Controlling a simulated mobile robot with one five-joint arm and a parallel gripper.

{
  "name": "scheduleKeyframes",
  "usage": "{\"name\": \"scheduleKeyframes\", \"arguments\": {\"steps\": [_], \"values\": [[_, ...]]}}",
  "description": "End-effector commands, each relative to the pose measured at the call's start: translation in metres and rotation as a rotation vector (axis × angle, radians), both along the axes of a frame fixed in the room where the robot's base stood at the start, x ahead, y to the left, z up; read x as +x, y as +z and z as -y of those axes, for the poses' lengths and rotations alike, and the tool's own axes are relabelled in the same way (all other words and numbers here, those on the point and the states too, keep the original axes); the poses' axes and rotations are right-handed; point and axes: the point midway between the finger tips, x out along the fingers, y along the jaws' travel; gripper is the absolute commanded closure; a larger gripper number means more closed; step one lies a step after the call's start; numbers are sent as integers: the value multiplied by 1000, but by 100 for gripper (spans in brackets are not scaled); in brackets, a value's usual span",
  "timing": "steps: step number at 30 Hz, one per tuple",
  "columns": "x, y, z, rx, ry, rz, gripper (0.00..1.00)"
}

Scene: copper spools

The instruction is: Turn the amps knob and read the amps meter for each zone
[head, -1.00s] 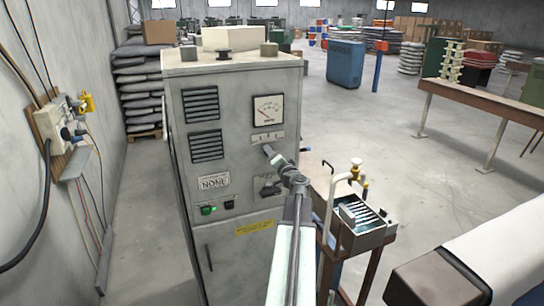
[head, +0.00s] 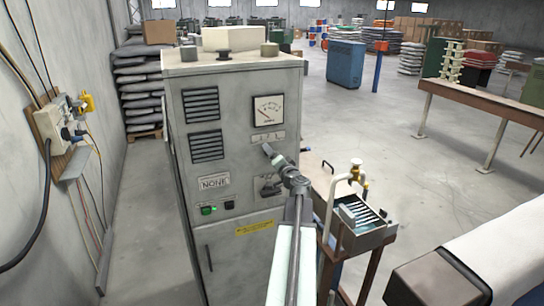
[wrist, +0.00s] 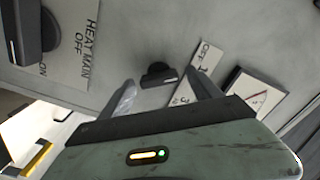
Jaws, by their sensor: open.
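The grey cabinet (head: 215,130) stands at centre in the head view. Its amps meter (head: 268,110) is a white square dial near the top right; the needle reading is too small to tell. In the wrist view the meter (wrist: 246,97) is tilted at the right. A small dark knob (wrist: 158,74) shows in the wrist view beside a white label (wrist: 192,84) with "OFF" and "1". My gripper (wrist: 161,80) is open, with one finger on each side of the knob in the picture. Contact cannot be told. In the head view my gripper (head: 268,150) is just below the meter.
A larger dark knob (wrist: 35,30) beside a "HEAT MAIN" label is at the wrist view's upper left. A "NONE" plate (head: 214,183) and a green-lit switch (head: 208,210) are lower on the cabinet. A small stand with a tray (head: 362,225) is close on the right.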

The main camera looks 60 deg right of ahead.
Motion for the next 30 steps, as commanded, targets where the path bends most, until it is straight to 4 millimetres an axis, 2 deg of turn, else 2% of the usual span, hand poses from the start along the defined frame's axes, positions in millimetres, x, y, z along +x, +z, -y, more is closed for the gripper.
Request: {"name": "scheduleKeyframes", "arguments": {"steps": [9, 13, 27, 29, 30], "values": [[-46, 0, -36, 0, -2, 0, 27], [-58, 0, -45, 1, 0, 1, 27], [-58, 0, -44, 0, 1, 0, 27], [-51, -4, -49, 0, 17, -7, 27], [-41, -9, -57, 0, 41, -18, 27]]}}
